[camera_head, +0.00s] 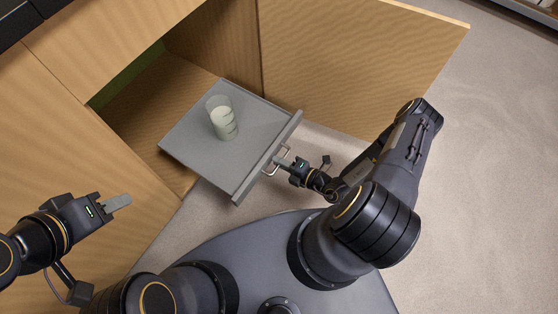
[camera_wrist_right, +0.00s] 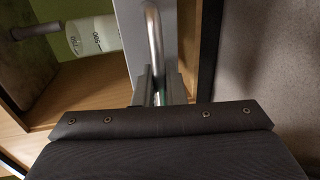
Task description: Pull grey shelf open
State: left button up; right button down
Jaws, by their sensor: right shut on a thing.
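The grey shelf (camera_head: 195,150) is slid partly out of the wooden cabinet, its front edge past the cabinet opening. A metal handle (camera_head: 271,161) is on its front, and it also shows in the right wrist view (camera_wrist_right: 154,45). My right gripper (camera_head: 284,163) is shut on the handle; in the right wrist view its fingers (camera_wrist_right: 160,88) close around the bar. My left gripper (camera_head: 118,203) is at the lower left, away from the shelf. Its fingers look close together, but I cannot tell whether they are open or shut.
A beaker with graduation marks (camera_head: 222,118) stands on the shelf and shows in the right wrist view (camera_wrist_right: 92,36). The wooden cabinet door (camera_head: 350,65) stands open to the right of the shelf. Floor (camera_head: 470,150) is clear at the right.

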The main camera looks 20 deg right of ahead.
jog(key=c, duration=1.6)
grip_release()
jog(key=shift+c, duration=0.2)
jog(key=p+v, duration=0.1)
jog(key=v, duration=0.7)
jog(key=shift+p, duration=0.35)
jog(key=shift+w, duration=0.1)
